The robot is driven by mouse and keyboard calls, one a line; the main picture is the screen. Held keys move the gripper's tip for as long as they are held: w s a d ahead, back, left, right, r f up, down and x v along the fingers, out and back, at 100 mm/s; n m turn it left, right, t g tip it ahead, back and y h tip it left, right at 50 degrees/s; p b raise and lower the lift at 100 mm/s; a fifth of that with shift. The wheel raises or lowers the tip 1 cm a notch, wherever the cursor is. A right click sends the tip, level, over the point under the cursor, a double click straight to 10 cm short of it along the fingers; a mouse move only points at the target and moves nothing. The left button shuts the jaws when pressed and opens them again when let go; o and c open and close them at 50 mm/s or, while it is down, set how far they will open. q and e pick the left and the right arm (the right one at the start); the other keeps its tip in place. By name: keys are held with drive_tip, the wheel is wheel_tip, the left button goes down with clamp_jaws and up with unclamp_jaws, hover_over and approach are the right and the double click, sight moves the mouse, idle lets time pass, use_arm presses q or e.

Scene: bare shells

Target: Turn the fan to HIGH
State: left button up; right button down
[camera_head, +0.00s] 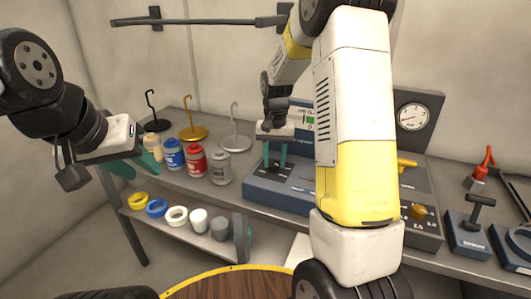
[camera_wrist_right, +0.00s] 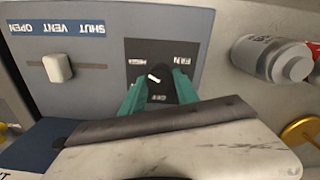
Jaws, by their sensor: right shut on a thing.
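The fan knob (camera_wrist_right: 158,84) is a black dial with a white pointer mark, on a dark label plate (camera_wrist_right: 136,48) of the grey-blue control box (camera_wrist_right: 105,22). The plate's lettering appears upside down in the right wrist view. A small word stands on each side above the knob and OFF seems to stand below it. The pointer mark lies toward the upper left, between the fingers. My right gripper (camera_wrist_right: 160,88) is shut on the knob with its teal fingers; it also shows over the box in the head view (camera_head: 274,166). My left gripper (camera_head: 134,170) is open and empty, by the bench's left end.
A vent slider (camera_wrist_right: 57,68) sits beside the knob. Blue (camera_head: 173,155), red (camera_head: 194,160) and grey (camera_head: 220,168) bottles stand left of the box. Hook stands (camera_head: 194,132) are behind them. Rings (camera_head: 157,208) and cups lie on the lower shelf. A gauge (camera_head: 412,117) stands right.

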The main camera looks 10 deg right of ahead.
sight(274, 163)
drive_tip(key=shift+r+m, duration=0.1)
drive_tip(key=shift+m, duration=0.2)
drive_tip(key=c, duration=0.9)
unclamp_jaws()
wheel_tip(274, 163, up, 7)
drive_tip(key=shift+r, duration=0.35)
